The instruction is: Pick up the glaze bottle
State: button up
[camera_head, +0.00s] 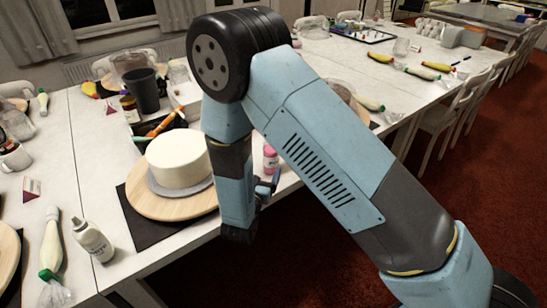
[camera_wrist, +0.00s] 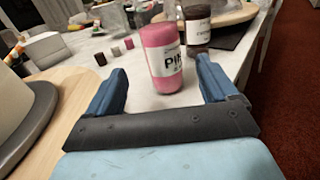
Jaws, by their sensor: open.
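A pink bottle with a white label starting "PI" (camera_wrist: 164,60) stands upright on the white table, straight ahead between the two blue fingers of my gripper (camera_wrist: 161,70). It appears free of both fingers. In the head view the pink bottle (camera_head: 270,161) shows just right of my forearm, close to my gripper (camera_head: 266,190), which is partly hidden behind the arm. My gripper is open and empty. No readable label says which bottle holds glaze.
A white cake (camera_head: 178,157) sits on a wooden turntable (camera_head: 150,205) over a dark mat, left of my gripper. Piping bags (camera_head: 51,243), a mug (camera_head: 15,157) and a dark cup (camera_head: 143,90) crowd the left table.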

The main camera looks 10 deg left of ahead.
aim_at(272, 152)
jog(key=w, duration=0.9)
jog(key=shift+w+d, duration=0.3)
jog(key=shift+w, duration=0.05)
jog(key=shift+c, duration=0.2)
jog(key=shift+r, duration=0.1)
jog(key=c, duration=0.7)
jog(key=shift+r, duration=0.1)
